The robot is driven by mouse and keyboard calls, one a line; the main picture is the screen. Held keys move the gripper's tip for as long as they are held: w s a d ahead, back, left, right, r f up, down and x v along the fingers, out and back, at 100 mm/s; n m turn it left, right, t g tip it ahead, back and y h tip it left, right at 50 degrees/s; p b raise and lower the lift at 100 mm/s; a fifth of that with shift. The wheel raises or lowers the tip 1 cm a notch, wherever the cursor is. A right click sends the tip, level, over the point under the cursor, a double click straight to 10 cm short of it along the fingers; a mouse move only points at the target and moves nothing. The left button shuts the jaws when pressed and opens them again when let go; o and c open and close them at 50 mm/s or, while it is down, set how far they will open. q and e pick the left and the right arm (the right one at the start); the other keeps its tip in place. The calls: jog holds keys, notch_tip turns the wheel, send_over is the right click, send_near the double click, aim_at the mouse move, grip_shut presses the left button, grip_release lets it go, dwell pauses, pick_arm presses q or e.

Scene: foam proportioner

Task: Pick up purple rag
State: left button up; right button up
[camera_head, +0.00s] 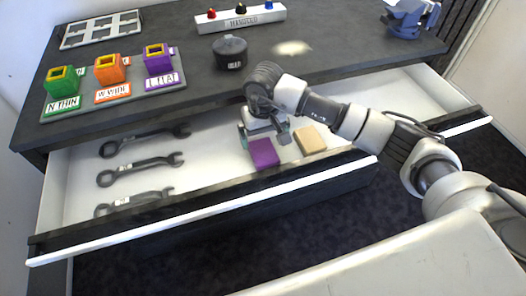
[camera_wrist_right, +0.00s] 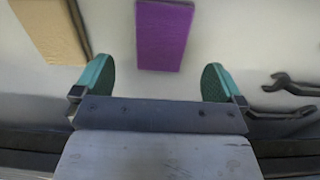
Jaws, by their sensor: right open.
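The purple rag (camera_head: 264,153) lies flat in the open drawer, right of the wrenches. It also shows in the right wrist view (camera_wrist_right: 163,36), at the top and roughly between the two fingers. My right gripper (camera_head: 264,135) is open and empty over the drawer, close to the rag; in the right wrist view its teal fingertips (camera_wrist_right: 157,83) stand wide apart, with the rag beyond them. I cannot tell how high they are above it. My left gripper is not in view.
A tan block (camera_head: 310,140) lies just right of the rag. Several wrenches (camera_head: 140,169) lie in the drawer's left part. The drawer's front wall (camera_head: 215,203) is near the gripper. The worktop above holds colored holders (camera_head: 112,80) and a black pot (camera_head: 230,52).

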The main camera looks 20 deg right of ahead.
aim_at(263, 151)
jog(key=f, duration=0.2)
jog(key=f+p, duration=0.1)
jog(key=f, duration=0.2)
jog(key=shift+s+a, duration=0.1)
jog(key=shift+s, duration=0.1)
jog(key=shift+f, duration=0.25)
jog(key=shift+c, duration=0.8)
jog(key=c, duration=0.8)
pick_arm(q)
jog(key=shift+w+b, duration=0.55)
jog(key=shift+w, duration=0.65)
pick_arm(e)
notch_tip(263, 151, up, 10)
jog(key=shift+r, duration=0.1)
